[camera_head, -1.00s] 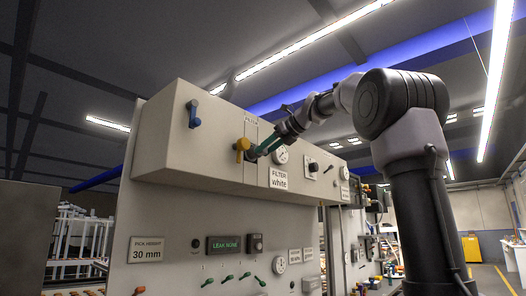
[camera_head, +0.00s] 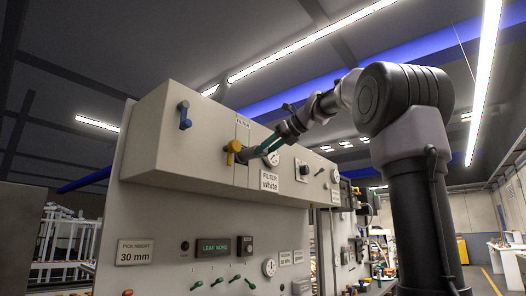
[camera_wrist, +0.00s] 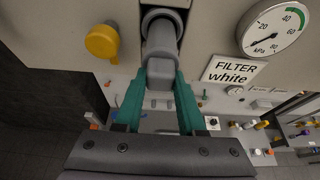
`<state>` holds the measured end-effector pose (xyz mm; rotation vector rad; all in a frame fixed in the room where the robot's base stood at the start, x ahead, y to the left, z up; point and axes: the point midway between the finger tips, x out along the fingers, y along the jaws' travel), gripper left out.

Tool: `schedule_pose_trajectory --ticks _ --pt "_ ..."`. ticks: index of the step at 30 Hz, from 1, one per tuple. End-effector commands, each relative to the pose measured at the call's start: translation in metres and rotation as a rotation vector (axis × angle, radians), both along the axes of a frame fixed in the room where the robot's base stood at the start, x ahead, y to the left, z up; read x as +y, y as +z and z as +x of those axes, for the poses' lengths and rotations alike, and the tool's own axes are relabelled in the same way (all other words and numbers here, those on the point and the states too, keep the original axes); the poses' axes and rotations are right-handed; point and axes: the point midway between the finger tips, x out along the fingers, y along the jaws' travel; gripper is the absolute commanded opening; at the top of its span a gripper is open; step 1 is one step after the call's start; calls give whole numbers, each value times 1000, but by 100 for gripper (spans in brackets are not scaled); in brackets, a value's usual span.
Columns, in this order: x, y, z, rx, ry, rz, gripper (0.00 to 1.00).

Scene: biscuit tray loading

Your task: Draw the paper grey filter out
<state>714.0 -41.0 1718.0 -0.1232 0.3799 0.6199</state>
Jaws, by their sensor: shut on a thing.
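The grey filter (camera_wrist: 161,45) is a rounded grey body with a squarish end grip. In the wrist view it reaches from a round opening in the pale cabinet toward my gripper (camera_wrist: 160,90). The two teal fingers are shut on its end grip, one on each side. How deep the filter sits in the cabinet is hidden. In the head view my gripper (camera_head: 256,150) is at the cabinet front (camera_head: 200,130), just right of a yellow handle, with a little of the grey filter (camera_head: 241,153) showing. A "FILTER white" sign (camera_head: 269,183) is below right.
The yellow handle (camera_wrist: 102,41) is close left of the filter. A kPa gauge (camera_wrist: 273,30) is on the right. A blue handle (camera_head: 184,115) is farther left on the cabinet. The lower panel carries a "LEAK NONE" display (camera_head: 213,247) and several green levers.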

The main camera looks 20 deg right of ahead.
Motion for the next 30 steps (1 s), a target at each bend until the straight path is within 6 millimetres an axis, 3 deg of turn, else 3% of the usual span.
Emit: schedule_pose_trajectory --ticks 30 --pt "-20 0 -29 -1 0 1 0"
